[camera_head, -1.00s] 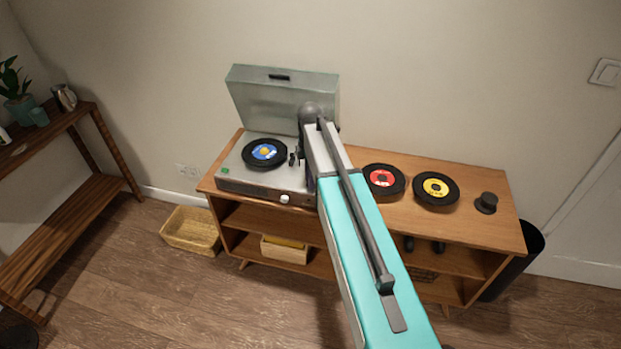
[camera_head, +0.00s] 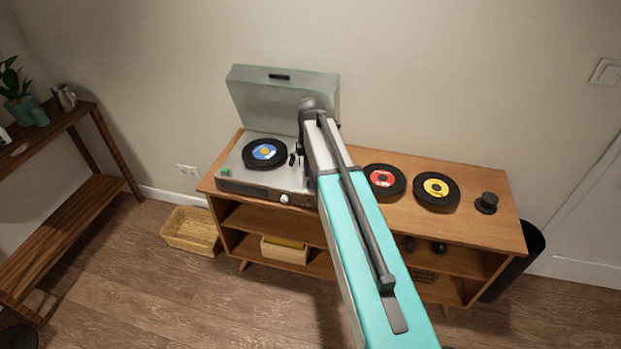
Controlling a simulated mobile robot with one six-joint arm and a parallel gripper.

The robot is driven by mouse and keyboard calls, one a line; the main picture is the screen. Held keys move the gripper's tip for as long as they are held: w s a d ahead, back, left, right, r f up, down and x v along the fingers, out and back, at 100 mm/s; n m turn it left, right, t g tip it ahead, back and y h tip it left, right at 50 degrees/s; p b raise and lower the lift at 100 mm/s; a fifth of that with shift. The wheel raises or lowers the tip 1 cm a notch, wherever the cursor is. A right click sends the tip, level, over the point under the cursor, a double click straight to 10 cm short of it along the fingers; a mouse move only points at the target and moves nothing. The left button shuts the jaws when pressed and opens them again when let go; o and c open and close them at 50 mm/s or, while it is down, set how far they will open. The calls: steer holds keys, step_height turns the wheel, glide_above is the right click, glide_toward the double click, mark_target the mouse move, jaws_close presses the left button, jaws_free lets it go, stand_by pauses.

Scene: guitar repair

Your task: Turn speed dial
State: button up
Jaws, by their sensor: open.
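The record player (camera_head: 240,178) stands on the left end of the wooden cabinet with its lid (camera_head: 285,95) raised. A black record with a blue label (camera_head: 264,153) lies on its platter. A pale round knob (camera_head: 285,199) sits on its front face, and a small green part (camera_head: 224,172) is at its top left corner. I cannot tell from this view which control is the speed dial. My arm reaches across the picture to the right side of the player. My gripper is hidden behind the arm's end, so its fingers do not show.
Records with a red label (camera_head: 384,181) and a yellow label (camera_head: 436,188) lie on the cabinet top (camera_head: 470,230), beside a small dark knob-shaped object (camera_head: 486,203). A wicker basket (camera_head: 191,232) is on the floor at left. A black bin (camera_head: 520,262) stands right of the cabinet.

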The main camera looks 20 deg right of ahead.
step_height(320, 180, up, 12)
steer(key=b, duration=0.2)
steer(key=shift+r, duration=0.25)
stand_by(0.4)
steer(key=shift+s+f, duration=0.1)
steer(key=shift+s, duration=0.05)
stand_by(0.3)
